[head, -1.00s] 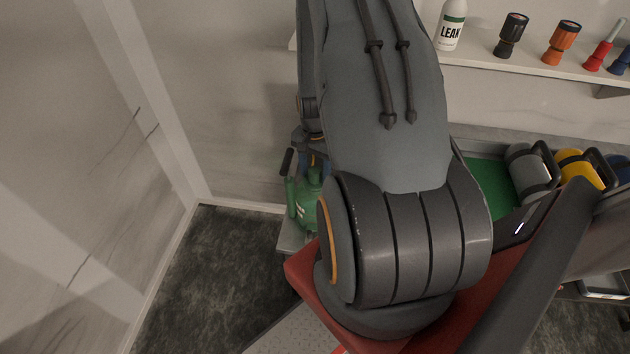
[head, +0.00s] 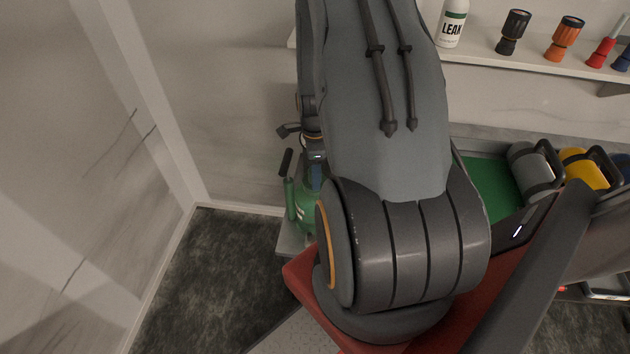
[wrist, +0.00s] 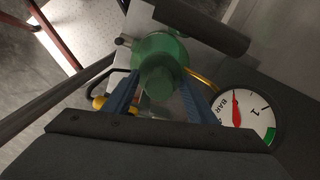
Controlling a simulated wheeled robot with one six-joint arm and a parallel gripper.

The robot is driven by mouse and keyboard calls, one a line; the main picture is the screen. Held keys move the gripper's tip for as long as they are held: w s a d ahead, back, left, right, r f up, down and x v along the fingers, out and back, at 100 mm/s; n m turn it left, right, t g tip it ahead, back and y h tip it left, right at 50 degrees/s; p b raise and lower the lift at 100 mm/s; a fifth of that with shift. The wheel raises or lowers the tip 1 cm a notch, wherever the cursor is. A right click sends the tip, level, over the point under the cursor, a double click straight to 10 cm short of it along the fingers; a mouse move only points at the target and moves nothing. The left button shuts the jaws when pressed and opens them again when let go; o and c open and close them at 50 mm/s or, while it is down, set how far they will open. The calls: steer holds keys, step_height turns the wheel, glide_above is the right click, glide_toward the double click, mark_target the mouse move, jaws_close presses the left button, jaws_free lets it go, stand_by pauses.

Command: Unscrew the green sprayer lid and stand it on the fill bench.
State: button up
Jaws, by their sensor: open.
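The green sprayer (head: 305,207) stands low by the back wall in the head view, its right side hidden behind my arm. In the wrist view its green top (wrist: 150,47) is seen from close above. A rounded green piece, which looks like the lid (wrist: 158,82), sits between the two blue fingers of my gripper (wrist: 160,84). The fingers are open, one on each side; I cannot tell whether either touches it. In the head view only a bit of blue finger shows above the sprayer. I cannot pick out the fill bench for certain.
A dark cylindrical bar (wrist: 205,25) and a pressure gauge (wrist: 243,117) lie close to my fingers. A shelf holds a white LEAK bottle (head: 452,24) and several nozzles. A green tray with grey (head: 530,172) and yellow (head: 582,168) canisters is at right. The left floor is clear.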

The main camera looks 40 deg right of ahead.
steer(key=c, duration=1.2)
steer(key=n, duration=0.3)
steer(key=shift+r+p, duration=0.1)
steer(key=shift+p, duration=0.3)
steer(key=o, duration=1)
steer(key=shift+n, duration=0.3)
steer(key=shift+c, duration=0.2)
steer(key=shift+o, duration=1.2)
steer(key=m, duration=0.3)
steer(key=shift+m+b, duration=0.4)
